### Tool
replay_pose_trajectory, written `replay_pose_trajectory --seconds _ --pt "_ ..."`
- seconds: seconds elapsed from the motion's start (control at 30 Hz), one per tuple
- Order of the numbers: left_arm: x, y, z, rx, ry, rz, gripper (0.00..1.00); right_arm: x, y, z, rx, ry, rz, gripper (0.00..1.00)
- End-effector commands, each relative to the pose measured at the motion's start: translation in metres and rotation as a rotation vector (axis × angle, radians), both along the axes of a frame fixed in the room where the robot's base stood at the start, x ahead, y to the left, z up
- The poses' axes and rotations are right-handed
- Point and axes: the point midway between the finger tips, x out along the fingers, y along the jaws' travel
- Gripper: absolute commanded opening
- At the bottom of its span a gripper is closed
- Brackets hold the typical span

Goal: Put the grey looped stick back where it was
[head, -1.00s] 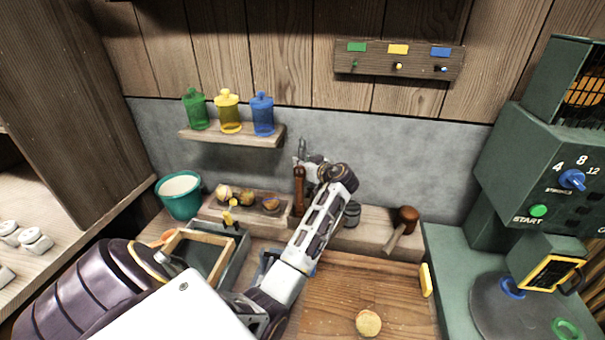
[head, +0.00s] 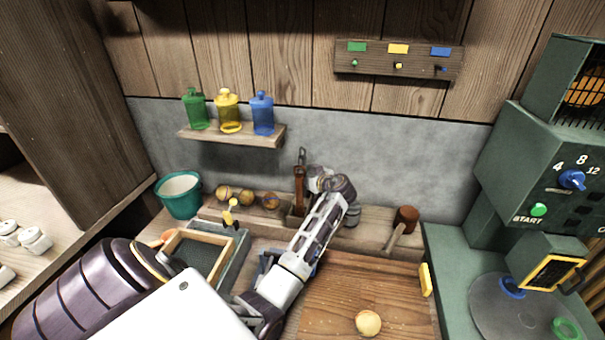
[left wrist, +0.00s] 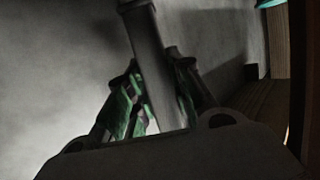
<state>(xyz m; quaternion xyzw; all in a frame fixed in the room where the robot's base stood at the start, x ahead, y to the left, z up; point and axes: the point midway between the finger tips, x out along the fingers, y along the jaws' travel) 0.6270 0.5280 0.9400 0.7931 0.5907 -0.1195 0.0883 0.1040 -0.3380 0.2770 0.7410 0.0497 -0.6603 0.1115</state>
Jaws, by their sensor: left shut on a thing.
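The grey looped stick (head: 302,156) shows in the head view as a thin dark loop just above a brown handled tool at the back ledge. Its lower part is hidden there. My left gripper (head: 314,178) is at the ledge, beside the brown tool and partly hidden by its own wrist. In the left wrist view the left gripper (left wrist: 158,105) is shut on a grey rod (left wrist: 150,60), which stands slightly tilted between the fingers. The rod's lower end is hidden by the gripper body. My right gripper is not in view.
The brown tool (head: 299,184) stands in a small holder (head: 295,217). Several round balls (head: 246,197) lie left of it, near a teal bucket (head: 180,195). A wooden board (head: 350,300) lies in front.

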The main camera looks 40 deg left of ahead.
Motion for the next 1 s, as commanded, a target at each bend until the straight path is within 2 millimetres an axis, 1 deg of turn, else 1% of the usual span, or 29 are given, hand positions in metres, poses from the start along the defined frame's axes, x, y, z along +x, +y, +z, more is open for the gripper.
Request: replay_pose_trajectory --seconds 0.07,0.1,0.23,0.57,1.0 --pt "0.0 0.0 -0.001 0.001 -0.001 0.0 0.0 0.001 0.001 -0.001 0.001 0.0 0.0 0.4" --pt "0.0 0.0 -0.001 0.0 0.0 0.0 0.26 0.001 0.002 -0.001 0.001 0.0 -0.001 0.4" --pt "0.0 0.0 -0.001 0.0 0.0 0.0 0.43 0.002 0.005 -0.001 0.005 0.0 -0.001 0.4" --pt "0.0 0.0 -0.001 0.0 0.0 0.0 0.44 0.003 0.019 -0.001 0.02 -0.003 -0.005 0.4" --pt "0.001 0.002 0.003 0.0 0.0 -0.001 0.44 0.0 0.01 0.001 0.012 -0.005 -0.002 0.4"
